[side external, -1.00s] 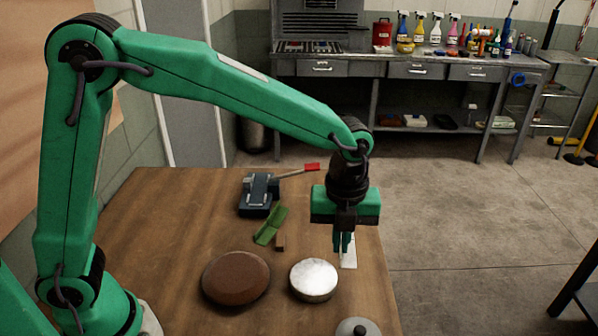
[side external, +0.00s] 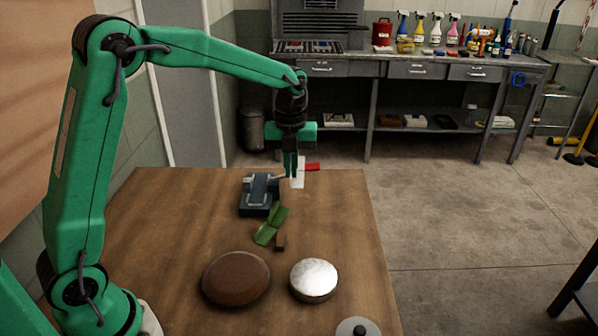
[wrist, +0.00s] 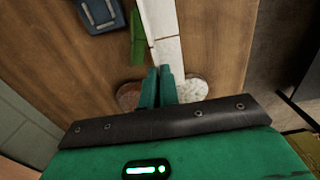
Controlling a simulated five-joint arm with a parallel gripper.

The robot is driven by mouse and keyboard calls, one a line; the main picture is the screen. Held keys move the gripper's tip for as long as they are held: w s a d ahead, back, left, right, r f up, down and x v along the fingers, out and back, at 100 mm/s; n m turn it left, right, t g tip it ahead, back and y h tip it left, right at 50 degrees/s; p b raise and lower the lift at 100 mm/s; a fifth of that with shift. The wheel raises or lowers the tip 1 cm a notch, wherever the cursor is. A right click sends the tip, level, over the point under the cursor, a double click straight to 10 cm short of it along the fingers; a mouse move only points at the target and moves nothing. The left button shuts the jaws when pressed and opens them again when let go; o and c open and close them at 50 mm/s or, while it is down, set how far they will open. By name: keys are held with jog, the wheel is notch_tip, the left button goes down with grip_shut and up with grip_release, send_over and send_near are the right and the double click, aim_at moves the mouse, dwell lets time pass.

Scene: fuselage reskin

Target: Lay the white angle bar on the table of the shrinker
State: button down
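My gripper (side external: 291,166) is shut on the white angle bar (side external: 298,174) and holds it in the air near the table's far edge. In the wrist view the bar (wrist: 165,45) runs away from the fingertips (wrist: 162,75). The shrinker (side external: 259,192), a dark blue-grey tool with a red-ended lever (side external: 311,167), stands on the wooden table just left of and below the bar in the side view. It is partly cut off at the top of the wrist view (wrist: 102,14). The bar and gripper cover part of the lever.
A brown round pad (side external: 236,278), a silver disc (side external: 314,279) and a grey knobbed disc (side external: 358,328) are nearer. The table's (side external: 160,215) left side is clear.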

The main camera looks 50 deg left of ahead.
send_over(252, 197)
notch_tip(252, 197, down, 6)
jog(key=shift+f, duration=0.15)
dwell(0.5)
jog(key=shift+f, duration=2.65)
jog(key=shift+f, duration=0.7)
jog(key=c, duration=1.6)
grip_release()
